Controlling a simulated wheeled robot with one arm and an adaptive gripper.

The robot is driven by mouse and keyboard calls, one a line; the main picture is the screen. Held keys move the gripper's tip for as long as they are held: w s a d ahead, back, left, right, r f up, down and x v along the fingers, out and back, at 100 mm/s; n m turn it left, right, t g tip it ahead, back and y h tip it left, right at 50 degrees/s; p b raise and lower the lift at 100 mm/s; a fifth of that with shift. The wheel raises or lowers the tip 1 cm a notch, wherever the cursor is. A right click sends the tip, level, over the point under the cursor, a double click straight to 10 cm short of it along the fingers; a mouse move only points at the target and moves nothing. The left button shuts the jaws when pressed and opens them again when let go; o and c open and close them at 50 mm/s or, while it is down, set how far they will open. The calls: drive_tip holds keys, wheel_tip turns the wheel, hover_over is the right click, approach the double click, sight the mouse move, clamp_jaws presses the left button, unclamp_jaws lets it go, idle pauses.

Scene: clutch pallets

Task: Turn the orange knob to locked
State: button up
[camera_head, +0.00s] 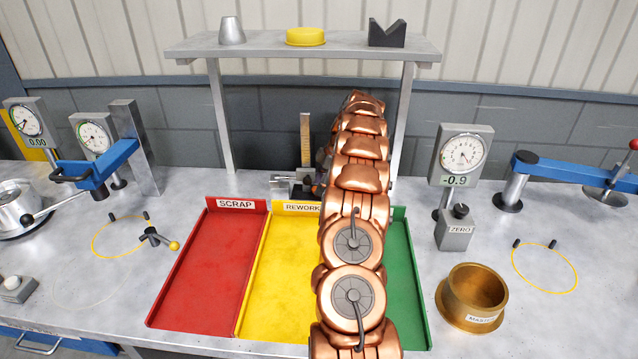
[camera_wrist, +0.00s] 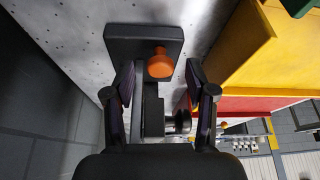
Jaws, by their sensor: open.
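The orange knob (camera_wrist: 160,64) shows in the wrist view, a short round knob on a dark grey block (camera_wrist: 122,40) that lies on the speckled grey bench top. My gripper (camera_wrist: 161,74) is open, one finger on each side of the knob's position in the picture, with gaps on both sides. I cannot tell how far the fingertips are from the knob in depth. In the head view my copper-coloured arm hides the gripper and the knob. I see no lock marking on the knob.
Red (camera_head: 206,262), yellow (camera_head: 275,268) and green (camera_head: 404,285) trays lie beside my arm. A height gauge with a brown upright (camera_head: 305,138) stands behind them, partly hidden by my arm. A brass ring (camera_head: 453,303) and dial gauge (camera_head: 461,155) stand right. A shelf (camera_head: 340,48) spans above.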

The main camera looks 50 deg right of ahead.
drive_tip(key=shift+f, duration=0.25)
clamp_jaws()
idle(0.4)
